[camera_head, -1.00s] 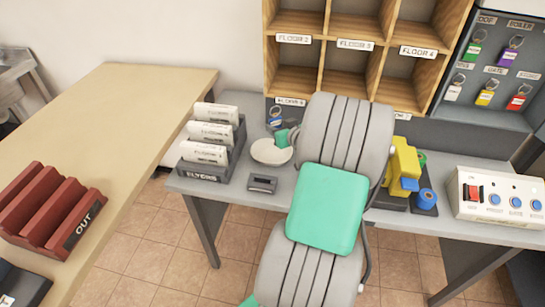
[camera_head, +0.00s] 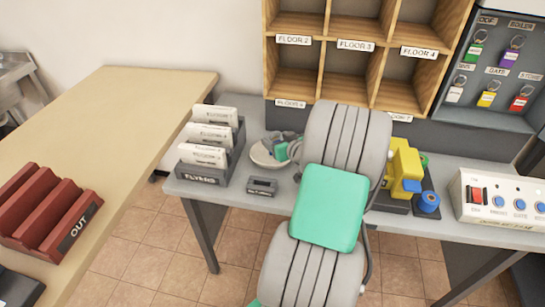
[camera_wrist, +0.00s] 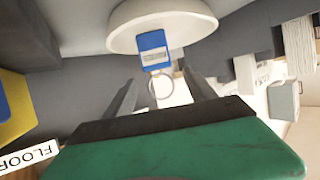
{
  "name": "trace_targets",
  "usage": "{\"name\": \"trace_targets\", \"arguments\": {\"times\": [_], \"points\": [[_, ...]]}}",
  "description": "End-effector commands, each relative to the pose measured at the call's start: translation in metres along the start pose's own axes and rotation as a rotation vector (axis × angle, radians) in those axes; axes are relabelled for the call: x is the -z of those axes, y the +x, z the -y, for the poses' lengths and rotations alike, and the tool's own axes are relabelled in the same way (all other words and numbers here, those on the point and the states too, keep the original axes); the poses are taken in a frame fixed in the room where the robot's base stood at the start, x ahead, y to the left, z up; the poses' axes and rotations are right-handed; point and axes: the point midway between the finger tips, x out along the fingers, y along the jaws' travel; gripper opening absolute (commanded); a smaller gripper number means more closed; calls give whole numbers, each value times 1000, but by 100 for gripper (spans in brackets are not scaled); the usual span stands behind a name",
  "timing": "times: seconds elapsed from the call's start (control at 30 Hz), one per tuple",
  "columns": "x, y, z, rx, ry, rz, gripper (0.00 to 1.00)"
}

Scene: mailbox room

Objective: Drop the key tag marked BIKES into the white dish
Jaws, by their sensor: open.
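The white dish (camera_head: 262,157) sits on the grey table, right of the flyers rack; it shows at the top of the wrist view (camera_wrist: 120,38). A blue key tag (camera_wrist: 153,42) with a pale label and metal ring overlaps the dish's edge in the wrist view. Its lettering is too small to read, and I cannot tell whether it rests in the dish. My gripper (camera_wrist: 163,92) is open, its two dark fingers spread on either side of the tag's ring. In the head view my gripper (camera_head: 284,146) is low at the dish, partly hidden by my arm.
The flyers rack (camera_head: 213,173) stands left of the dish, and a small dark box (camera_head: 262,187) sits in front. A yellow device (camera_head: 402,165) stands to the right. Wooden pigeonholes (camera_head: 345,72) and a key board (camera_head: 497,65) with coloured tags rise behind.

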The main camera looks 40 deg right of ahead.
Motion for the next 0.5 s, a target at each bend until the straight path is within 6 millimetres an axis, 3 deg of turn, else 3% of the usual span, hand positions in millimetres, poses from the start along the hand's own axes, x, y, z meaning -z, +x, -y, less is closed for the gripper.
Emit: {"name": "trace_targets", "arguments": {"times": [0.23, 0.5], "points": [[0, -10, -1, -3, 1, 1, 64], [0, -64, -2, -5, 1, -1, 64]]}}
